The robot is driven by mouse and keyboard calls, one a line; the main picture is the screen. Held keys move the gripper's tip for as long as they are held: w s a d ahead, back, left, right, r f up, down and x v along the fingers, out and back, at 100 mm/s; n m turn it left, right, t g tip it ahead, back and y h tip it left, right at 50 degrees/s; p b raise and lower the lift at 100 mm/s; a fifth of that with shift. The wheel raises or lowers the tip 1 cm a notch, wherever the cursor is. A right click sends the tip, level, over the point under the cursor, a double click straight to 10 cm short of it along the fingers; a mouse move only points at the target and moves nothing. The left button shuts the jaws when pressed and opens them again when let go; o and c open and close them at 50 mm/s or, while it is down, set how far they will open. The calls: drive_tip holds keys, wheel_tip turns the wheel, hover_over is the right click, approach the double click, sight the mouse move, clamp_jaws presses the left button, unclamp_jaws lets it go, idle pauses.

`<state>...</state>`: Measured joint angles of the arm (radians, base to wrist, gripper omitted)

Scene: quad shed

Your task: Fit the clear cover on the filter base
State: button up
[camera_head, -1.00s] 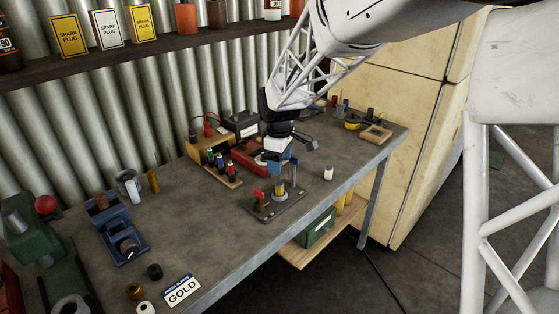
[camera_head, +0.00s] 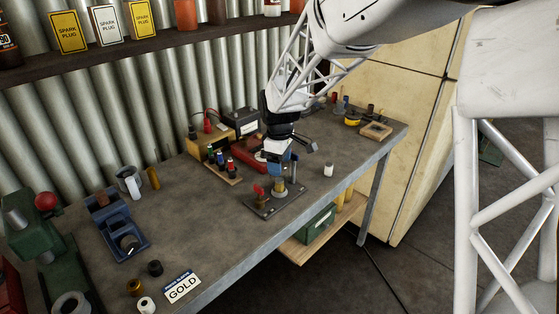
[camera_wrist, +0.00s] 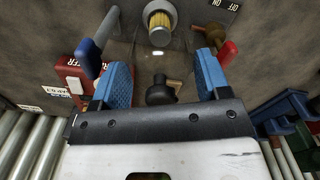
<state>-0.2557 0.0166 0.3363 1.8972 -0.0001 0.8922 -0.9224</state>
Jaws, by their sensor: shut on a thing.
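The filter base stands on a dark plate (camera_head: 270,207) near the bench's front edge, with a yellow pleated filter (camera_wrist: 159,20) in a pale round seat (camera_wrist: 140,12). My gripper (camera_head: 290,168) is just above and beside it. In the wrist view the blue fingertips (camera_wrist: 163,75) are apart, gripping the clear cover (camera_wrist: 158,52), which is almost invisible; only a small bright glint shows between them. The cover's rim and tilt cannot be made out. The filter lies beyond the fingertips in that view, and I cannot tell whether cover and base touch.
A red-handled valve (camera_head: 259,192) stands beside the filter on the plate. A blue-handled lever (camera_wrist: 88,58) is left in the wrist view. Small bottles (camera_head: 222,163) on a wooden rack and a red box (camera_head: 247,158) are behind. A white cylinder (camera_head: 328,170) stands right.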

drive_tip(key=shift+f, duration=2.1)
idle(1.8)
drive_tip(key=o, duration=1)
drive_tip(key=shift+c, duration=0.2)
drive_tip(key=shift+r, duration=0.15)
drive_tip(key=shift+w+r, duration=0.1)
drive_tip(key=shift+r, duration=1.35)
drive_tip(key=shift+o, duration=0.4)
drive_tip(key=shift+r, duration=1.9)
